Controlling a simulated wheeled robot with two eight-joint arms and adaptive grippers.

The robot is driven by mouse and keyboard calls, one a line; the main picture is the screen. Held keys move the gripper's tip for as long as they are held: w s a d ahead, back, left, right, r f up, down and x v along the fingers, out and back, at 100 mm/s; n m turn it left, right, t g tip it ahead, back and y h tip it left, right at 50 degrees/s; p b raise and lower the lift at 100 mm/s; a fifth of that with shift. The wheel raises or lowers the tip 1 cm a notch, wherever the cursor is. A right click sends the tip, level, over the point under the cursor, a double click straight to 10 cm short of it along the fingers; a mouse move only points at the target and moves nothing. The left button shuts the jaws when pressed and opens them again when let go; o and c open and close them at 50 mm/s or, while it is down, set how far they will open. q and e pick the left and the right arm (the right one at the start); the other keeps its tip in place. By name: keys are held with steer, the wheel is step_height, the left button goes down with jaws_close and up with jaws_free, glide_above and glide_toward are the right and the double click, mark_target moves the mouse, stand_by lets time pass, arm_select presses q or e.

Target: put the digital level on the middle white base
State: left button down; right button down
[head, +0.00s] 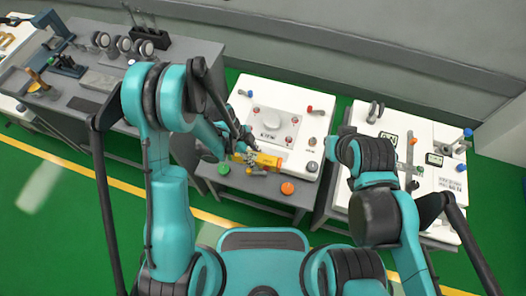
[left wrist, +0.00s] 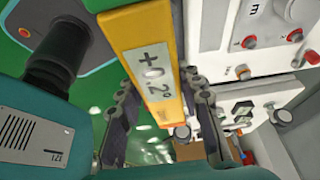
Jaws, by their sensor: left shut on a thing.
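My left gripper (head: 247,152) is shut on the yellow digital level (head: 266,160), near the front edge of the middle white base (head: 257,102). In the left wrist view the level (left wrist: 146,47) runs between the two fingers (left wrist: 163,115), and its display reads about +0.2°. The base carries a raised white block, red knobs and blue and orange fittings. The head view does not clearly show whether the level touches the base. My right arm is at the right; its gripper cannot be made out.
The grey cart (head: 235,181) under the base has a green button (head: 223,169) and an orange button (head: 287,188) at its front. Another white-topped station (head: 435,136) stands to the right. A grey bench (head: 92,78) with instruments is at the left. Green floor lies between.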

arm_select(q)
steer(key=w+d+f+b, duration=0.1)
steer(key=w+f, duration=0.1)
steer(key=w, duration=0.1)
steer(key=w+d+f+b, duration=0.1)
steer(key=w+f, duration=0.2)
steer(key=w, duration=0.1)
steer(key=w+d+f+b, duration=0.1)
steer(key=w+f, duration=0.1)
steer(key=w, duration=0.1)
steer(key=shift+w+f+b, duration=0.2)
steer(key=shift+w+b, duration=0.15)
steer(key=shift+w, duration=0.05)
step_height(320, 180, down, 4)
steer(key=shift+w+f+b, duration=0.1)
steer(key=shift+b, duration=0.9)
steer(key=c, duration=1)
jaws_free()
